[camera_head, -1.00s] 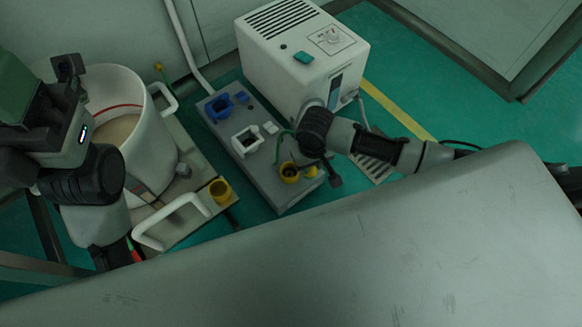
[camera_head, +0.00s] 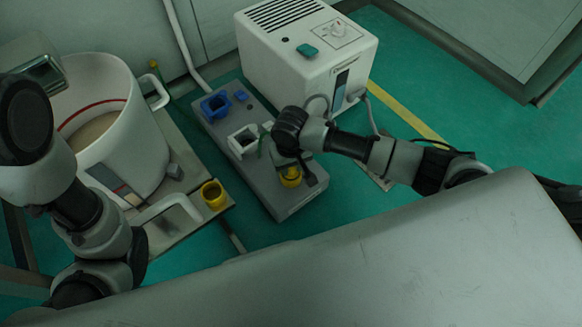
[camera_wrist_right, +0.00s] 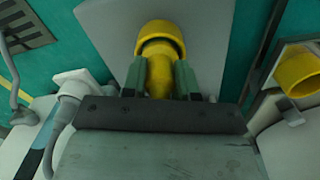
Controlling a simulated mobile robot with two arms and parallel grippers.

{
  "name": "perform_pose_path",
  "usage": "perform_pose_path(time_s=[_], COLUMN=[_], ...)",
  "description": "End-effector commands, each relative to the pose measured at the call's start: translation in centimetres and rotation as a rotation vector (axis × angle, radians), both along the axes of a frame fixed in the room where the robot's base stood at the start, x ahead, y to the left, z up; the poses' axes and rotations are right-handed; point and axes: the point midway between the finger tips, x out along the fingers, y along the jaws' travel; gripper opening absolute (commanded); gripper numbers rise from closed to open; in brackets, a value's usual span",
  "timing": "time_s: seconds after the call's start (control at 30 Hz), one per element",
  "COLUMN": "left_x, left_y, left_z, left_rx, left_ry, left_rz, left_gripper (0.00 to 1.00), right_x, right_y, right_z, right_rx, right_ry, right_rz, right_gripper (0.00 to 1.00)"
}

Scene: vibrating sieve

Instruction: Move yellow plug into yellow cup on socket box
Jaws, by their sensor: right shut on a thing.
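The grey socket box (camera_head: 285,206) stands on the green floor in the middle of the head view. Its yellow cup (camera_head: 291,180) is near its front end, and shows in the right wrist view (camera_wrist_right: 160,32). My right gripper (camera_head: 290,164) is low over this cup. In the right wrist view its green fingers (camera_wrist_right: 160,82) are shut on the yellow plug (camera_wrist_right: 160,73). The plug lies right at the cup's rim; I cannot tell how deep it sits. My left arm is at the left edge; I cannot make out its gripper fingers.
A blue cup (camera_head: 215,106) and a white cup (camera_head: 243,141) stand on the same box. A white machine (camera_head: 305,75) is behind it. Left are a large white pot (camera_head: 130,130) and another yellow cup (camera_head: 213,194), on the plate edge. A large grey surface (camera_head: 370,260) fills the front.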

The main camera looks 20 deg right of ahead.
Motion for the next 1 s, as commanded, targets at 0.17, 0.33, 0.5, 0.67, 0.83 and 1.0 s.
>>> perform_pose_path(time_s=[0.17,0.33,0.5,0.67,0.83,1.0], left_x=[-0.08,-0.03,0.2,0.32,0.32,0.31], left_y=[0.0,0.0,0.0,-0.02,-0.02,-0.02], left_z=[0.11,0.15,0.11,-0.05,-0.05,-0.18], left_rx=[0.0,0.0,-0.001,0.0,0.001,0.001], left_ry=[-0.002,-0.001,0.009,0.013,0.012,0.012], left_rz=[0.0,0.0,0.0,-0.001,-0.001,-0.001], left_gripper=[0.43,0.43,0.43,0.43,0.43,0.43], right_x=[0.03,0.01,0.02,0.02,0.02,0.05], right_y=[-0.02,-0.01,-0.01,-0.02,-0.02,-0.04], right_z=[0.04,-0.1,-0.62,-0.66,-0.66,-0.48], right_rx=[0.0,0.0,0.001,0.001,0.0,0.0], right_ry=[-0.001,0.0,0.0,-0.001,0.0,-0.001], right_rz=[-0.001,-0.001,-0.002,-0.001,-0.001,-0.001], right_gripper=[0.05,0.05,0.05,0.52,0.54,0.54])
